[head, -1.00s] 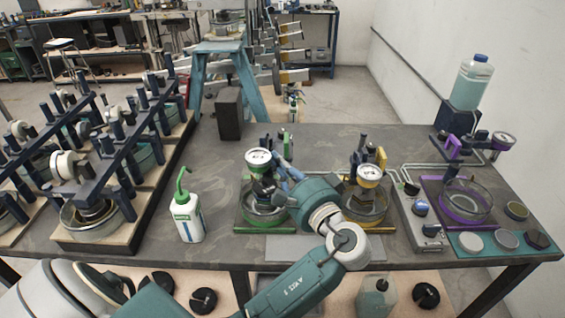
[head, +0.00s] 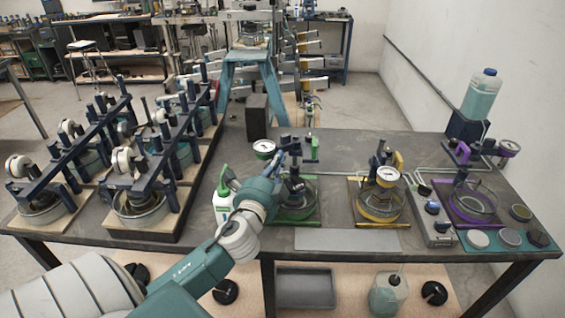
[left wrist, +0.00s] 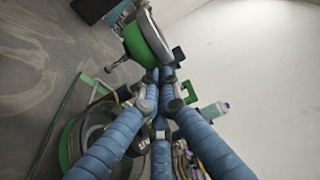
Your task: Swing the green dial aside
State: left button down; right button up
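The green dial (head: 264,148) is a round gauge with a white face and green rim. It stands off the left side of the green-rimmed glass dish (head: 297,212), near the green-handled post (head: 311,150). In the left wrist view the dial (left wrist: 150,38) shows green, just beyond the fingertips. My left gripper (head: 284,158) is at the dial's right side. Its blue fingers (left wrist: 160,74) come together at the tips, with nothing seen held between them. Whether they touch the dial is unclear. My right gripper is not in view.
A yellow station (head: 378,222) and a purple station (head: 472,214) with similar gauges stand to the right. Dark frames with dishes (head: 140,223) fill the left. A dark block (head: 257,118) stands behind.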

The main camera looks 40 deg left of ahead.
pick_arm(q)
jog(key=shift+w+a+m+t+h, duration=0.1)
jog(key=shift+a+m+t+h, duration=0.2)
jog(key=shift+a+m+h, duration=0.35)
jog(key=shift+a, duration=0.35)
